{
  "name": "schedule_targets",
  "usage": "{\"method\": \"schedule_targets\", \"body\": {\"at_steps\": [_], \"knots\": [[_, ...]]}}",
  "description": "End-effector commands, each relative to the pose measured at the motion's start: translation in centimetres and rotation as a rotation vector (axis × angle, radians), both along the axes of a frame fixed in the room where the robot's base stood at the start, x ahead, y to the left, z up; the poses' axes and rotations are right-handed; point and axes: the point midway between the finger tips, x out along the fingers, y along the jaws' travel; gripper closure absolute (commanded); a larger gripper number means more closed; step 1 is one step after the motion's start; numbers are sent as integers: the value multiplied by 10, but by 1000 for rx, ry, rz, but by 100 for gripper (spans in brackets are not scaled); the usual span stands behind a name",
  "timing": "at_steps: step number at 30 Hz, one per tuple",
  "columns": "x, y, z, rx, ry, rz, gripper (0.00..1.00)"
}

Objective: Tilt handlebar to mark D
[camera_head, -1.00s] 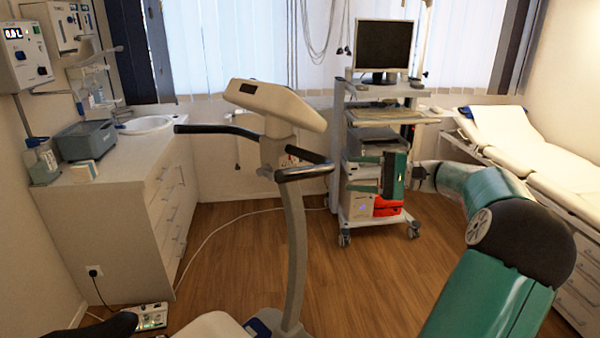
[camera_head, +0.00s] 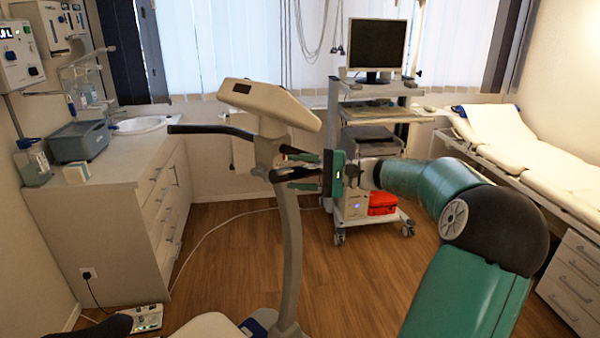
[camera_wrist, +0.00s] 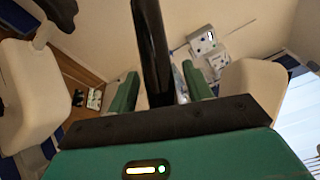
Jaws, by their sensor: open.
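The exercise bike's black handlebar (camera_head: 205,129) is fixed below a cream console head (camera_head: 270,101) on a grey post (camera_head: 289,255). One grip points left and the other comes toward the right. My gripper (camera_head: 291,171) is at the right-hand grip, with its green fingers above and below it. In the wrist view, the black bar (camera_wrist: 150,45) runs between the two open fingers of my gripper (camera_wrist: 158,70). The fingers appear apart from the bar; contact cannot be told. I see no mark D in either view.
A cart (camera_head: 375,130) with a monitor (camera_head: 377,44) stands behind my gripper. A counter with drawers (camera_head: 130,205) is at the left, and an examination couch (camera_head: 535,150) at the right. Wooden floor (camera_head: 350,285) is clear between the bike and my arm.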

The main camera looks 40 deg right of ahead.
Motion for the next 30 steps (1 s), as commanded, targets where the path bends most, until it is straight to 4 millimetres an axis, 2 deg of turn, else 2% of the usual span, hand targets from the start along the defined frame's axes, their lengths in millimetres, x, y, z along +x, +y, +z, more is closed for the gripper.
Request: {"method": "schedule_targets", "body": {"at_steps": [2,9,14,24,30], "knots": [[0,0,0,0,0,0,54],[0,0,0,0,0,0,100],[0,-1,2,13,2,0,100],[1,-14,33,252,24,-2,100],[1,-15,35,262,25,-2,100]]}}
